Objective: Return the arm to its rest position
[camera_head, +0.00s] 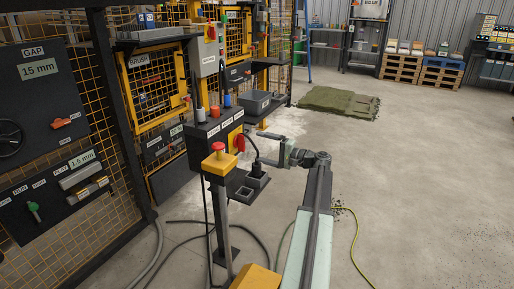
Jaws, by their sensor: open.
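My arm (312,225) rises from the bottom middle of the head view to a joint at the upper end, where it bends left. My gripper (262,160) points left from there and appears open, with nothing seen between its fingers.
A red mushroom button on a yellow box (217,160) stands left of my arm. Yellow mesh guarding and labelled panels (45,70) line the left. Hoses (352,240) lie on the floor. Green turf (340,102) lies at the back. The concrete floor on the right is clear.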

